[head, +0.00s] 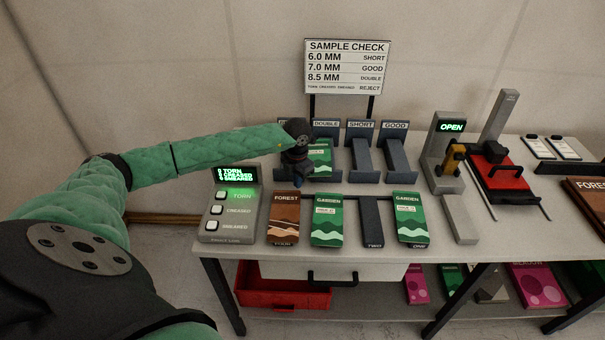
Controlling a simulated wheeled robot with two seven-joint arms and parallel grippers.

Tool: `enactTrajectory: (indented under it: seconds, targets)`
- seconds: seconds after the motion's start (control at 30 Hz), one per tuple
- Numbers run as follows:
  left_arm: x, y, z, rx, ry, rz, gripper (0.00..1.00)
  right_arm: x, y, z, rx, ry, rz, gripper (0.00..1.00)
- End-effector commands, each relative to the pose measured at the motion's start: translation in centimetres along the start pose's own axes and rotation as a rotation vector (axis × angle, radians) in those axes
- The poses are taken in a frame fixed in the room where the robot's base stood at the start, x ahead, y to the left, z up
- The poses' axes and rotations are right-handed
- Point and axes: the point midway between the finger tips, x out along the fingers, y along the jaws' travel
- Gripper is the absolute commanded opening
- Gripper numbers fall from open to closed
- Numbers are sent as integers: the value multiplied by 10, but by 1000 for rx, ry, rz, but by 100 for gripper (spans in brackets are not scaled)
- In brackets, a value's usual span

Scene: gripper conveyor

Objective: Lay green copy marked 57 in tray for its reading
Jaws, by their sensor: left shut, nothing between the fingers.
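A green GARDEN copy (320,160) lies in the tray under the DOUBLE label, partly behind my left gripper. Two more green GARDEN copies lie in the front row, one left of centre (327,228) and one on the right (411,228). Their small markings are too small to read, so I cannot tell which is 57. The SHORT tray (362,160) and the GOOD tray (396,160) look empty. My left gripper (297,184) is shut and empty, pointing down at the left end of the tray row. My right gripper is not in view.
A brown FOREST copy (283,226) lies beside a panel (232,215) with TORN lit. An empty dark stand (373,225) marked TWO sits between the green copies. At right stand a device reading OPEN (450,127) and a red machine (497,180). A red bin (275,290) is below.

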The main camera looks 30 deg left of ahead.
Motion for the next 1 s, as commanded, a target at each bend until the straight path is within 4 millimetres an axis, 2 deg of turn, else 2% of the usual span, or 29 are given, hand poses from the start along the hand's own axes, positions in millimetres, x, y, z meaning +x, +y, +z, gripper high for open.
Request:
enactTrajectory:
  seconds: [0.2,0.43,0.87,1.0]
  targets:
    - [-2,-1,16,2,0,-1,0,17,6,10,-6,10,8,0]
    - [0,0,22,1,1,1,0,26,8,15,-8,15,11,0]
    - [1,0,25,1,0,0,0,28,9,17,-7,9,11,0]
    - [3,-1,33,1,-2,-1,0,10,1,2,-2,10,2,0]
